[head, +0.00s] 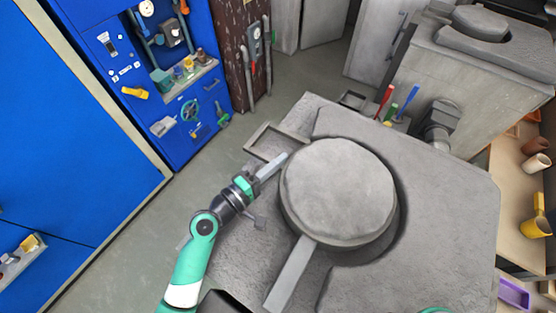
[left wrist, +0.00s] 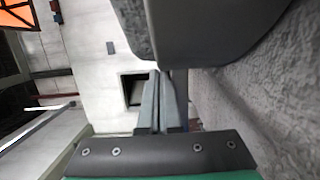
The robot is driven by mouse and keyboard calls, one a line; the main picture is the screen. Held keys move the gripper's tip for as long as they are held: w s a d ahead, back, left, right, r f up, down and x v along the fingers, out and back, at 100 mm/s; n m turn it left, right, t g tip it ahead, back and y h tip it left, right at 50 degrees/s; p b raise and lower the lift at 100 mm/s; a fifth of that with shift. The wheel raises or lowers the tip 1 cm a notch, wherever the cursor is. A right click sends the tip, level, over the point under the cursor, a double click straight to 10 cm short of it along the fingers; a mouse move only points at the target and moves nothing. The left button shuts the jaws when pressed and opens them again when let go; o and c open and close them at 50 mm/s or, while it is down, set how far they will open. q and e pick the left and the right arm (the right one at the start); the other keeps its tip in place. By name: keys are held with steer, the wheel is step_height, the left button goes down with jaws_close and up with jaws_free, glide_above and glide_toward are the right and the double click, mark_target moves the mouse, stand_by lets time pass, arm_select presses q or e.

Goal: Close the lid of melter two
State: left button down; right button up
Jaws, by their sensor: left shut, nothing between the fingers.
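A grey furnace-like melter body (head: 450,200) fills the middle of the head view. Its thick round lid (head: 340,190) lies over the top, with a flat bar (head: 290,275) running from it toward the front left. A dark curved gap or shadow shows along the lid's right side; I cannot tell whether the lid sits fully flat. My left gripper (head: 280,162) is shut and empty, with its tips at the lid's upper left edge. In the left wrist view the shut fingers (left wrist: 163,95) are beside the lid's thick rim (left wrist: 205,30); contact is unclear. My right gripper is not in view.
A second grey block with a round top (head: 480,22) stands at the back right. Coloured-handled tools (head: 395,105) stand at the melter's back edge. A square frame (head: 270,143) juts out left. A wooden bench (head: 520,190) is at right; open floor lies left.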

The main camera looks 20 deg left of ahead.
arm_select(q)
steer(key=v, duration=1.1)
steer(key=shift+s+a+b, duration=0.15)
steer(key=shift+s+b, duration=0.15)
steer(key=shift+b, duration=0.1)
